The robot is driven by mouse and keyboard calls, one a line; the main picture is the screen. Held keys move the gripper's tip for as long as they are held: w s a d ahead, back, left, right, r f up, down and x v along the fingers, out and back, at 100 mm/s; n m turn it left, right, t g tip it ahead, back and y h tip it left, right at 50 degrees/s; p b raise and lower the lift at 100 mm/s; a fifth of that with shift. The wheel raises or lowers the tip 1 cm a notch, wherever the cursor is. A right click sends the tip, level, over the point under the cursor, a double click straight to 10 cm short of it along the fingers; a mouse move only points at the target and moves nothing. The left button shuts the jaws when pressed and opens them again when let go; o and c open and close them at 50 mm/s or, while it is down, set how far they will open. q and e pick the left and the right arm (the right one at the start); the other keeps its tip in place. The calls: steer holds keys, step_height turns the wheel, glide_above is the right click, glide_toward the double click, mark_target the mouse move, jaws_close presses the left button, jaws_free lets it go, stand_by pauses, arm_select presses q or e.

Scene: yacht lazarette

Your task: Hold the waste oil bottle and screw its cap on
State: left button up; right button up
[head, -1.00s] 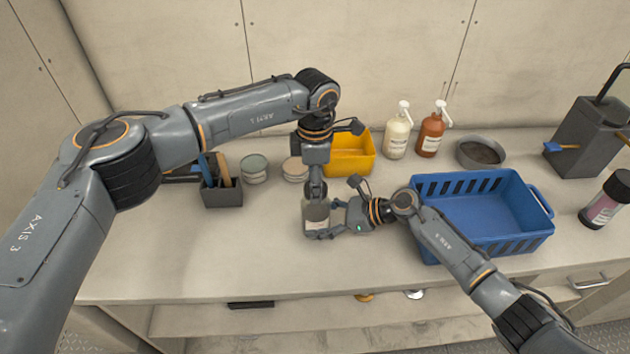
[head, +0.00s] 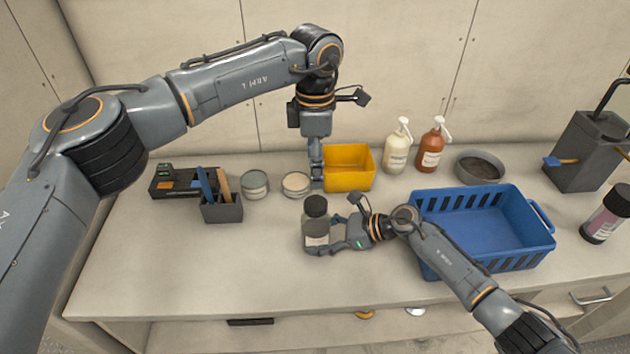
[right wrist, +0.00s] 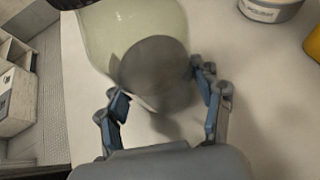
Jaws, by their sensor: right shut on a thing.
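The waste oil bottle (head: 317,239), translucent with a label, stands upright on the worktop in the head view. Its dark cap (head: 316,206) sits on top of the neck; I cannot tell how tight it is. My right gripper (head: 331,234) is shut on the bottle's body from the right. In the right wrist view the bottle (right wrist: 110,32) is between the fingers, with a grey label patch and a dark edge of the cap at the top left. My left gripper (head: 316,176) hangs above and behind the bottle, apart from the cap; its fingers show edge-on.
A yellow bin (head: 350,181) and two round tins (head: 255,184) stand behind the bottle. A dark tool holder (head: 222,210) is at left. A blue basket (head: 487,254) stands at right. Two pump bottles (head: 397,152) are at the back. The front-left worktop is clear.

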arm_select(q)
steer(key=shift+r, duration=0.95)
arm_select(e)
steer(key=o, duration=1.8)
steer(key=v, duration=1)
steer(key=shift+d, duration=0.35)
steer(key=shift+s+d+r, duration=0.25)
steer(key=shift+d+r, duration=0.15)
steer(key=shift+d, duration=0.15)
